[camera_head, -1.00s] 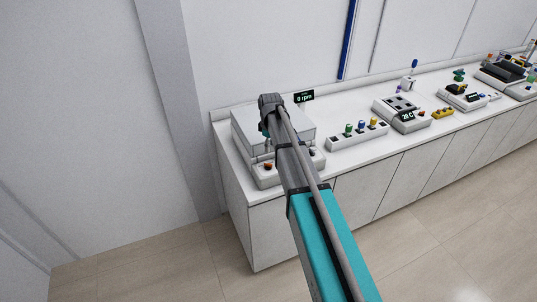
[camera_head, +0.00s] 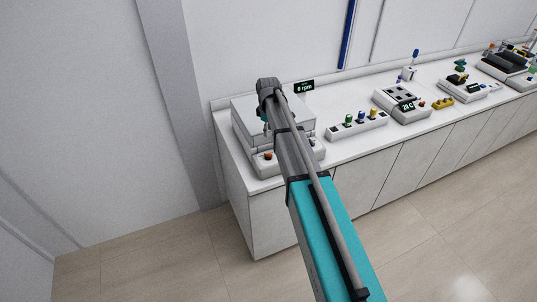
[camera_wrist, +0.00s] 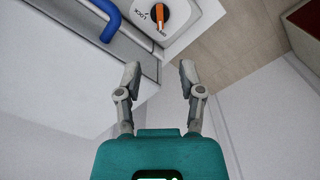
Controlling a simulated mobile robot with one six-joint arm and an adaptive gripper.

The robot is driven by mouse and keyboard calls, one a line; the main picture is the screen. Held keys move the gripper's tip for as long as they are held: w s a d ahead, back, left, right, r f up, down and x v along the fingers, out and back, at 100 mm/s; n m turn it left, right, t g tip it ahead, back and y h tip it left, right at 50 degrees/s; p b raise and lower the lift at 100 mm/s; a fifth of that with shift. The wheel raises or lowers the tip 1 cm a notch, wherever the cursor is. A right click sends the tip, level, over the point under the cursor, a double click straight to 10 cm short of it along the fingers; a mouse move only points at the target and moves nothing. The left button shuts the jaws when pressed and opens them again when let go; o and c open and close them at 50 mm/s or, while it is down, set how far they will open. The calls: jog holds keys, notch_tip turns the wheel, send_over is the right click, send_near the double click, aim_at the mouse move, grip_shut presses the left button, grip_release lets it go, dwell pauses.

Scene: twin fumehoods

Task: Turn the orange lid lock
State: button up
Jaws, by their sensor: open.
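The orange lid lock (camera_wrist: 160,17) is a knob with an orange bar on a dark round base, on a white panel, at the top of the wrist view. The word LOCK is printed to its left and another small label lies just below it. An orange knob (camera_head: 268,156) shows on the front of the white lidded device (camera_head: 245,142) in the head view. My gripper (camera_wrist: 160,69) is open and empty, its two fingertips apart and below the knob in the picture, not touching it. In the head view my arm hides the fingers and part of the device.
A blue handle (camera_wrist: 106,20) is left of the knob in the wrist view. A 0 rpm display (camera_head: 305,87) stands behind the device. To its right are a rack with coloured caps (camera_head: 357,127) and a 20 C unit (camera_head: 403,104). The floor before the bench is clear.

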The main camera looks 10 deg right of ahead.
aim_at(268, 154)
jog(key=shift+f+b, duration=6.25)
jog(key=shift+f, duration=0.2)
grip_shut()
